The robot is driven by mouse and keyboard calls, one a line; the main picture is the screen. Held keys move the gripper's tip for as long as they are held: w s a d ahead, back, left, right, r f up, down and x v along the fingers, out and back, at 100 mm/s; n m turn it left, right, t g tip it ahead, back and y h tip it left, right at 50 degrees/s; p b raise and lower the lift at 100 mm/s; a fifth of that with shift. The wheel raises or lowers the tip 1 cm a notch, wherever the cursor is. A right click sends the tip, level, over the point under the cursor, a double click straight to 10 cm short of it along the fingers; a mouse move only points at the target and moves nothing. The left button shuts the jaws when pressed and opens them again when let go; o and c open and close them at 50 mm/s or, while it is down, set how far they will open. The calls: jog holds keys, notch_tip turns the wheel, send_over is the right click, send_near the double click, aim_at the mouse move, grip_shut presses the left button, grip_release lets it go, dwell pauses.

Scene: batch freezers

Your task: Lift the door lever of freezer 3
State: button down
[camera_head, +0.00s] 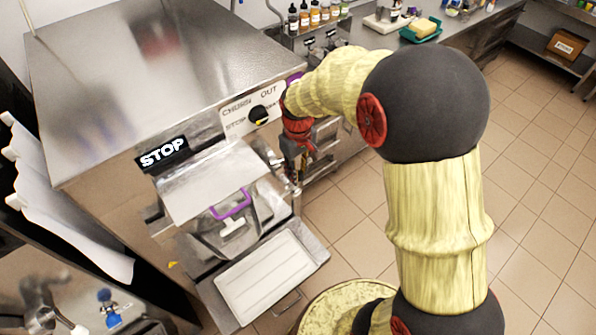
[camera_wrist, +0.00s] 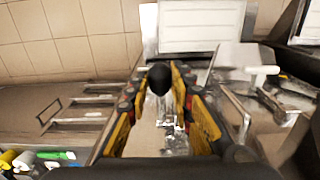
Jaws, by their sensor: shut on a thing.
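The freezer (camera_head: 120,80) is a steel box with a STOP display and a rotary dial on its front; I see no number on it. The door lever shows in the wrist view as a round black knob (camera_wrist: 159,79), with metal parts of the freezer front behind it. My gripper (camera_wrist: 160,88) is shut on this knob, one yellow-and-black finger on each side. In the head view my gripper (camera_head: 298,155) is at the right side of the freezer's front, and my arm and fingers hide the knob.
A white tray (camera_head: 268,278) sits low before the freezer front; it also shows in the wrist view (camera_wrist: 200,22). Counters with bottles (camera_head: 315,15) stand behind. Tiled floor (camera_head: 545,190) to the right is free.

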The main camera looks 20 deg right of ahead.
jog(key=shift+w+a+r+g+p, duration=0.15)
jog(key=shift+r+g+p, duration=0.4)
jog(key=shift+p, duration=0.7)
jog(key=shift+w+r+g+h+p, duration=0.35)
jog(key=shift+g+p, duration=0.1)
jog(key=shift+p, duration=0.5)
jog(key=c, duration=1.7)
grip_release()
jog(key=shift+o, duration=0.7)
notch_tip(320, 180, up, 12)
jog(key=w, duration=0.2)
jog(key=shift+w+a+f, duration=0.15)
jog(key=shift+a, duration=0.25)
